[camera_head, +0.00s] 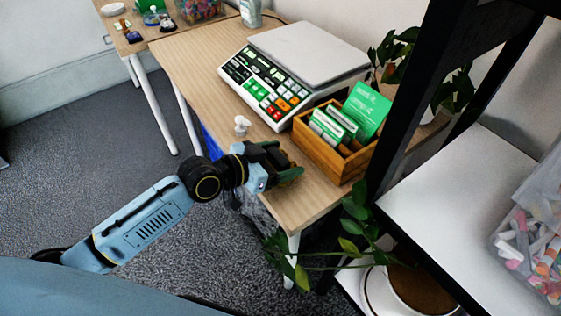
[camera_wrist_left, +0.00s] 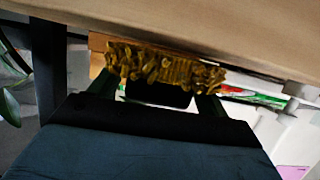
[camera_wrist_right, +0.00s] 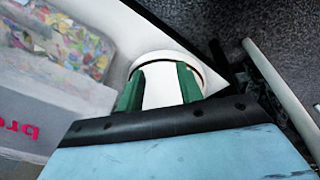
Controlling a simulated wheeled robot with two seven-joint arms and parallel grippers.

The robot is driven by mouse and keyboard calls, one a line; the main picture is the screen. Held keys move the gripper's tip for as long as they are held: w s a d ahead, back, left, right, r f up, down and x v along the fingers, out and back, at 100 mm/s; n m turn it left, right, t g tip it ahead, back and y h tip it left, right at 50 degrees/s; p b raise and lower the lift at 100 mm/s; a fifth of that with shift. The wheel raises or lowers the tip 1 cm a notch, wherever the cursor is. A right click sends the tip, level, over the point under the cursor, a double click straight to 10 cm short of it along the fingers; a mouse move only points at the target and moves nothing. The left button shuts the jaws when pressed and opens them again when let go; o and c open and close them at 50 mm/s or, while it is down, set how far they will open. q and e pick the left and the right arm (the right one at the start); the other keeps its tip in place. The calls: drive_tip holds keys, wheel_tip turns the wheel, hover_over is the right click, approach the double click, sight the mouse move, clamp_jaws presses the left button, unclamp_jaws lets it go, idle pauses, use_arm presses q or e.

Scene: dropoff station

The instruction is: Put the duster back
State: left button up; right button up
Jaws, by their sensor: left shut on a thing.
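The duster (camera_wrist_left: 165,68) has a yellow-brown fringed head. In the left wrist view it lies across the fingertips of my left gripper (camera_wrist_left: 155,95), which is shut on it. In the head view my left gripper (camera_head: 272,168) is at the front edge of the wooden table, just left of the wooden box, and the duster (camera_head: 291,174) shows small and dark at its tips.
The wooden box (camera_head: 325,159) on the table (camera_head: 200,65) holds green packets. A scale (camera_head: 310,50) stands behind it, and a small white figure (camera_head: 241,125) stands to its left. A black-framed shelf (camera_head: 455,190) and plant leaves (camera_head: 352,225) crowd the right.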

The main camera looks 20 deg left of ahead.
use_arm(q)
drive_tip(key=shift+f, duration=0.25)
use_arm(e)
drive_tip(key=shift+w+r, duration=0.1)
drive_tip(key=shift+r, duration=0.2)
drive_tip(key=shift+a, duration=0.1)
use_arm(q)
drive_tip(key=o, duration=0.9)
drive_tip(key=shift+f, duration=0.1)
use_arm(e)
drive_tip(key=shift+w, duration=0.1)
use_arm(q)
drive_tip(key=p+v, duration=0.2)
drive_tip(key=v, duration=1)
drive_tip(key=shift+p, duration=0.35)
use_arm(e)
drive_tip(key=s+d+f, duration=0.1)
drive_tip(key=s+f, duration=0.3)
drive_tip(key=f, duration=0.1)
drive_tip(key=shift+s+d+f, duration=0.2)
drive_tip(key=shift+s+f, duration=0.15)
